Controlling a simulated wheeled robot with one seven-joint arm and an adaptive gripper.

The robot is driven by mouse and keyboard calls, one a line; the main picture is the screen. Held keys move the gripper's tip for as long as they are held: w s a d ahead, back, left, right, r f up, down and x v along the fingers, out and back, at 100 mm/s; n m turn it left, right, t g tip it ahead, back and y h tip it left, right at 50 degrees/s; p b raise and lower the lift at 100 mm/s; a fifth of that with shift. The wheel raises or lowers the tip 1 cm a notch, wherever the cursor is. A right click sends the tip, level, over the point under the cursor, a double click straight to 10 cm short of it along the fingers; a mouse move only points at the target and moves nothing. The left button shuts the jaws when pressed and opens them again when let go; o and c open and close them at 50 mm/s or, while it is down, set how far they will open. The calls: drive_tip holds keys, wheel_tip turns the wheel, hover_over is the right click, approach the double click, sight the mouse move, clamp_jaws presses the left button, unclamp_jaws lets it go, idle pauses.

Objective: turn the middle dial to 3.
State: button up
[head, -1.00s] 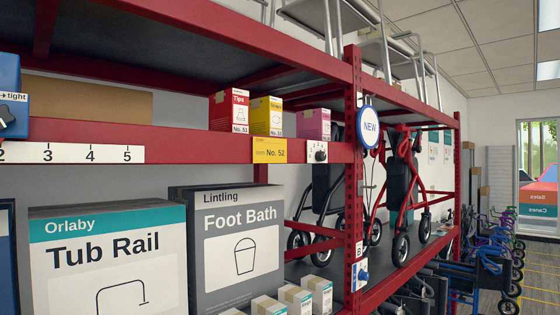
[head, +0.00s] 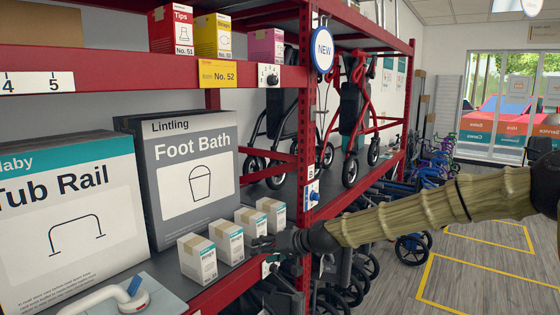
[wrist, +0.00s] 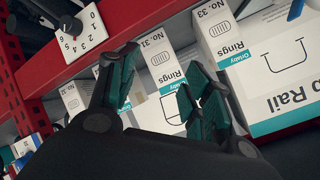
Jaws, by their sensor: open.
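Three small dials show in the head view: one on a white plate on the upper red beam (head: 268,76), a blue one on the red post (head: 313,195), and one on the lower beam (head: 268,266), partly hidden by my gripper. The blue dial is the middle one in height; its setting is too small to read. My gripper (head: 262,243) is in front of the lower shelf edge, below and left of the blue dial. In the wrist view my gripper (wrist: 162,78) is open and empty, apart from a numbered dial plate (wrist: 88,35) with a black knob at upper left.
Several small Rings boxes (head: 230,242) stand on the lower shelf behind my gripper. Large Foot Bath (head: 190,175) and Tub Rail (head: 75,220) boxes stand left. A round NEW sign (head: 323,50) hangs on the post. Folded wheelchairs stand below; open floor (head: 480,275) lies right.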

drive_tip(key=w+d+r+n+t+y, duration=0.1)
drive_tip(key=w+d+r, duration=0.15)
drive_tip(key=r, duration=1.05)
drive_tip(key=w+d+r+t+y, duration=0.1)
drive_tip(key=w+d+r, duration=0.15)
drive_tip(key=r, duration=0.95)
drive_tip(key=n+t+y+p, duration=0.1)
drive_tip(key=n+t+y, duration=0.1)
drive_tip(key=y, duration=0.1)
approach(276, 81)
drive_tip(key=p+x, duration=0.2)
drive_tip(key=x, duration=0.2)
drive_tip(key=p+x, duration=0.2)
drive_tip(key=x, duration=0.2)
drive_tip(key=shift+d+r+p, duration=0.1)
drive_tip(key=shift+r+p, duration=0.15)
drive_tip(key=shift+p, duration=0.15)
drive_tip(key=shift+w+a+f, duration=0.1)
drive_tip(key=shift+w+a, duration=0.15)
drive_tip(key=shift+a, duration=0.15)
drive_tip(key=c, duration=1)
